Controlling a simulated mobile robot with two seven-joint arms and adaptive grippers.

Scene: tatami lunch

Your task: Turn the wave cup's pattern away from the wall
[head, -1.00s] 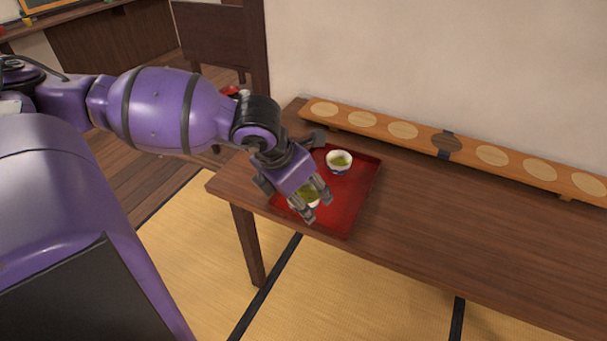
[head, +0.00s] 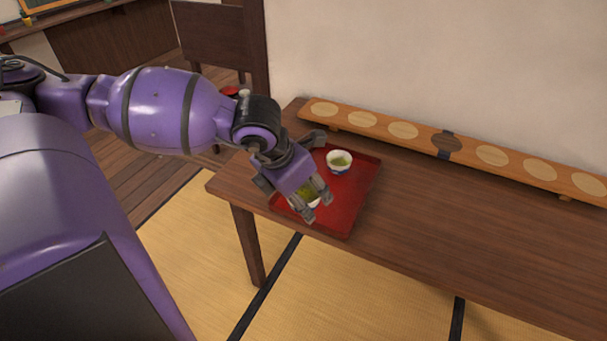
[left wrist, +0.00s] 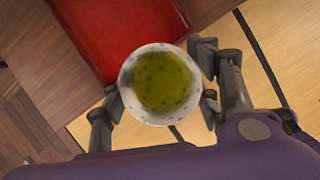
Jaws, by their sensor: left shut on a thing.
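My left gripper (head: 317,207) is shut on a white cup of green tea (head: 308,195) at the near left part of the red tray (head: 348,212). In the left wrist view the fingers stand on either side of this held cup (left wrist: 127,88), which has small dark specks on its rim and inside. The gripper hides most of its outside in the head view. A second white cup of green tea (head: 339,161) stands upright on the tray's far side, with a blue pattern low on its near face. I cannot tell for sure which is the wave cup. My right gripper is out of view.
The tray lies at the left end of a brown wooden table (head: 440,220). A long wooden board with pale round inlays (head: 400,130) runs along the wall (head: 430,60) behind. The table right of the tray is clear. A dark chair (head: 212,38) stands behind left.

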